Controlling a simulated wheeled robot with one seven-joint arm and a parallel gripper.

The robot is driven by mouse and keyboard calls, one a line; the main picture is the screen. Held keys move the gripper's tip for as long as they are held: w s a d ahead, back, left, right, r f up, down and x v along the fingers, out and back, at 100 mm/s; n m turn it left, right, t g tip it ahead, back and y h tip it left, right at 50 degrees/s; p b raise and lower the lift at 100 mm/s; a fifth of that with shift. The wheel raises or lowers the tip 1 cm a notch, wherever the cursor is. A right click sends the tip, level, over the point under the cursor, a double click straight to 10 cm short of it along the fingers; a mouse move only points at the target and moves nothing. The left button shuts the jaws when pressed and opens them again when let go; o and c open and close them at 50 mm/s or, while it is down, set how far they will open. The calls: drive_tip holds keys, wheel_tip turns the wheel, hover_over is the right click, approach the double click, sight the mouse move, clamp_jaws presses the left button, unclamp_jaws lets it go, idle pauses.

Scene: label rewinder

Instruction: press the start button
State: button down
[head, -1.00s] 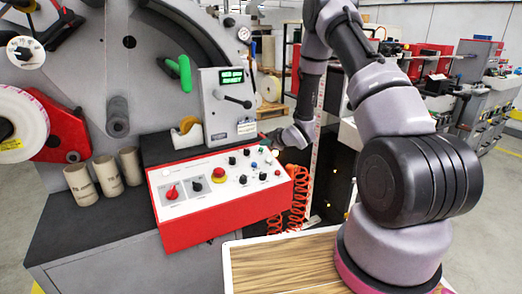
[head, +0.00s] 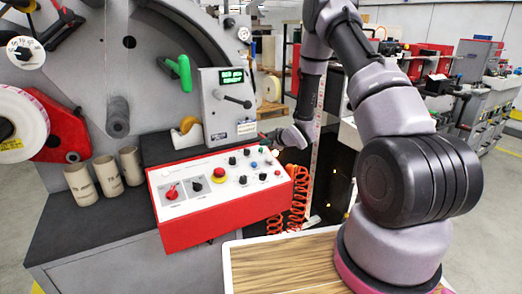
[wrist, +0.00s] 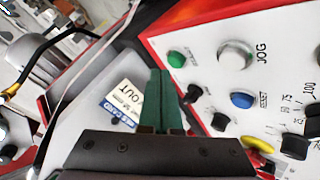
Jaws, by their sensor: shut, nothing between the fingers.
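The red control box has a white sloped panel (head: 215,191) with several knobs and buttons. In the wrist view a green button (wrist: 177,59) sits at the panel's upper left corner, beside a large pale JOG button (wrist: 235,56). No START label is legible there. My gripper (wrist: 160,73) is shut, its green fingers together and empty. The fingertips appear just short of the green button and slightly to its left; I cannot tell whether they touch it. In the head view my gripper is small and partly hidden at the panel's far right corner.
A blue RESET button (wrist: 241,100) and black knobs lie close to the fingers. A red-and-yellow emergency stop (head: 219,175) is on the panel. A grey display unit (head: 228,105) stands behind it. Cardboard cores (head: 131,166) stand left; orange coiled hose (head: 298,200) hangs right.

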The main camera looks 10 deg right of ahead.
drive_tip(key=shift+f, duration=0.15)
drive_tip(key=shift+w+f, duration=0.1)
drive_tip(key=shift+f, duration=0.15)
